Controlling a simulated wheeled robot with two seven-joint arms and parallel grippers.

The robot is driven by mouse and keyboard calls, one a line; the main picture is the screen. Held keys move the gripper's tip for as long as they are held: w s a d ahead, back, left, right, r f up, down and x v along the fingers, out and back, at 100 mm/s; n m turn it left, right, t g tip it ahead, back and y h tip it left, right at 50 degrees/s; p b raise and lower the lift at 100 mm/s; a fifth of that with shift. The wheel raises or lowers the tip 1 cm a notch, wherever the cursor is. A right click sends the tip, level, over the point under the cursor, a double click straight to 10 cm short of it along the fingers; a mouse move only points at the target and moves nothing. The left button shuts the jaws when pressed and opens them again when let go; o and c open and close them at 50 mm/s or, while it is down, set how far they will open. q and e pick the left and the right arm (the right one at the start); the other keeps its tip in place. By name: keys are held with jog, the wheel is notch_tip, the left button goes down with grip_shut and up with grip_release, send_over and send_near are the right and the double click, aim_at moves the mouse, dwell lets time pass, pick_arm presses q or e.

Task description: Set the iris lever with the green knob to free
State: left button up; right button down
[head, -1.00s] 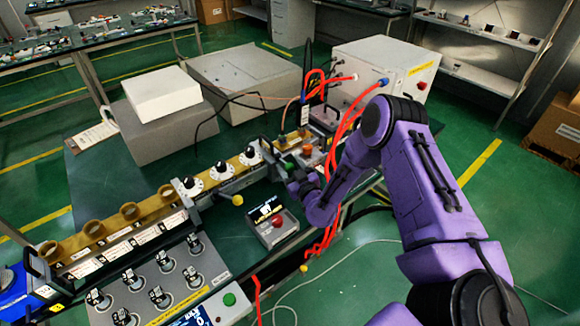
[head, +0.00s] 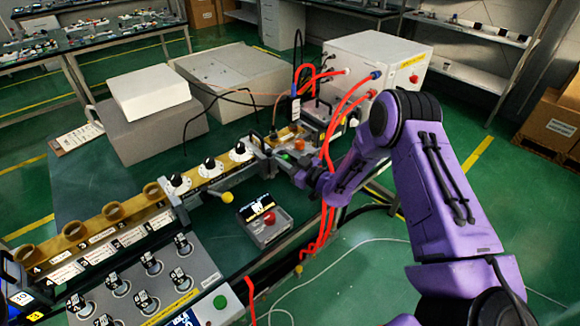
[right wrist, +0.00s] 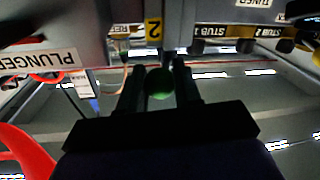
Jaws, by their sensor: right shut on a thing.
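The green knob (right wrist: 159,84) sits between the two dark fingers of my right gripper (right wrist: 160,88) in the right wrist view. The fingers are shut on it from both sides. In the head view my right gripper (head: 285,163) is at the far end of the brass waveguide line, and a small bit of the green knob (head: 285,156) shows there. The lever's arm and any position marks for it are mostly hidden or too small to read. My left gripper is not in view.
An orange knob (head: 299,144) is close to the gripper. Red cables (head: 328,150) hang beside my right wrist. A yellow knob (head: 227,197) and a small box with a red button (head: 264,222) are nearer. A white cabinet (head: 375,65) stands behind.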

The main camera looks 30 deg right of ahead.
jog(key=shift+w+d+n+g+y+b, duration=0.3)
jog(key=shift+n+y+b, duration=0.25)
jog(key=shift+y, duration=0.25)
jog(key=shift+w+d+n+g+y+b, duration=0.1)
jog(key=shift+d+n+g+y+b, duration=0.1)
jog(key=shift+n+g+y+b, duration=0.45)
jog(key=shift+t, duration=0.25)
jog(key=c, duration=0.8)
grip_release()
jog(key=b+v, duration=0.2)
jog(key=v, duration=0.8)
jog(key=shift+s+f, duration=0.15)
